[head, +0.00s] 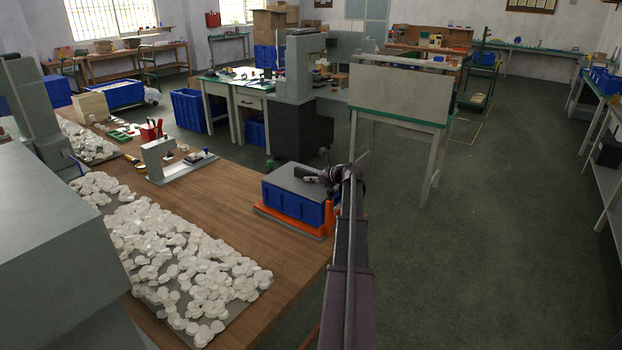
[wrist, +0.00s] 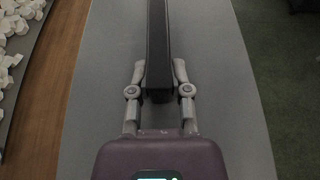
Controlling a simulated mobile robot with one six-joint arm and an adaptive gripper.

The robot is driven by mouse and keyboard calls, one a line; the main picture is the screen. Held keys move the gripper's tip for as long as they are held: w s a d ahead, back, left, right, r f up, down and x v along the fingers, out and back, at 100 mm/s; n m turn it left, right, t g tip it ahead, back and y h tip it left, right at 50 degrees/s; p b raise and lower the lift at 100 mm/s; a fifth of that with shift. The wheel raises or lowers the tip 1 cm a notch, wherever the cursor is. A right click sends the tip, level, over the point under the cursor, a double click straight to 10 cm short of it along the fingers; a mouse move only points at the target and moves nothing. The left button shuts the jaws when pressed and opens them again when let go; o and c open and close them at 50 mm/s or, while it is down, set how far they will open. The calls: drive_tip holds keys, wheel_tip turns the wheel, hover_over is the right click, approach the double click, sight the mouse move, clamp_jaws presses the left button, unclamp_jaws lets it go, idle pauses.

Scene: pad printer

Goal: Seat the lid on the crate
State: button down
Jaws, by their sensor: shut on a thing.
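The blue crate (head: 290,205) stands on an orange base near the right edge of the wooden bench. The flat grey lid (head: 284,179) lies level over the crate's top; whether it touches the rim all round I cannot tell. My gripper (head: 322,176) is over the lid's right part. In the wrist view the lid (wrist: 225,110) fills the middle, with a dark bar handle (wrist: 157,35) along it. There my gripper (wrist: 160,78) is shut on this handle, one finger on each side. The crate is hidden under the lid in the wrist view.
Many white pieces (head: 180,260) lie on a grey mat on the left of the wooden bench (head: 215,195). A light grey frame fixture (head: 160,160) stands behind the crate to the left. Open floor (head: 480,250) lies to the right.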

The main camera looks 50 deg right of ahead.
drive_tip(key=shift+f+b, duration=0.35)
drive_tip(key=shift+f, duration=0.05)
drive_tip(key=shift+c, duration=2.4)
unclamp_jaws()
drive_tip(key=shift+s+r, duration=0.1)
drive_tip(key=shift+s, duration=0.1)
drive_tip(key=shift+p+v, duration=1.45)
drive_tip(key=shift+v, duration=2.1)
drive_tip(key=shift+r, duration=0.2)
drive_tip(key=shift+r+p, duration=1.9)
drive_tip(key=shift+p, duration=0.15)
